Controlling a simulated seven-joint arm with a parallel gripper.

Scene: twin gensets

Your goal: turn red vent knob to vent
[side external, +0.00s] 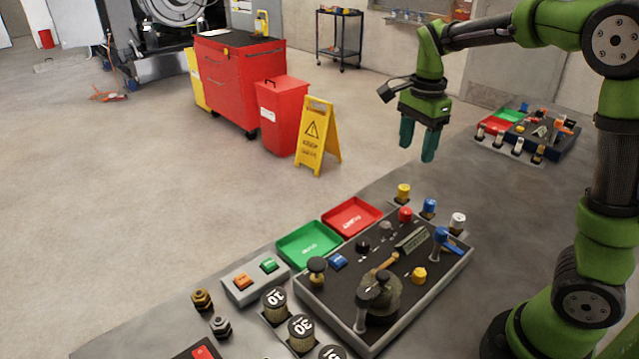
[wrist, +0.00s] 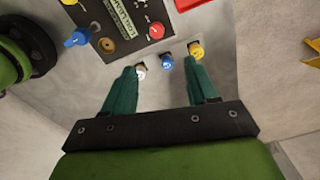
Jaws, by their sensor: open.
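The red knob (side external: 405,214) sits at the far edge of the black control panel (side external: 332,293), near the red tray. It also shows in the wrist view (wrist: 156,30), with a pale pointer mark on its top; its setting is too small to read. My gripper (side external: 417,152) hangs above and beyond the panel's far right side, fingers down and apart, with nothing between them. In the wrist view my gripper (wrist: 163,75) has its open fingers pointing toward a row of white, blue and yellow knobs, with the red knob beyond them. It touches none of these.
Yellow (side external: 403,191), blue (side external: 429,206) and white (side external: 458,220) knobs stand along the bench behind the panel. A blue-handled valve (side external: 445,240) rises at the panel's right. Green (side external: 309,244) and red (side external: 352,216) trays lie at its far left. Air around my gripper is clear.

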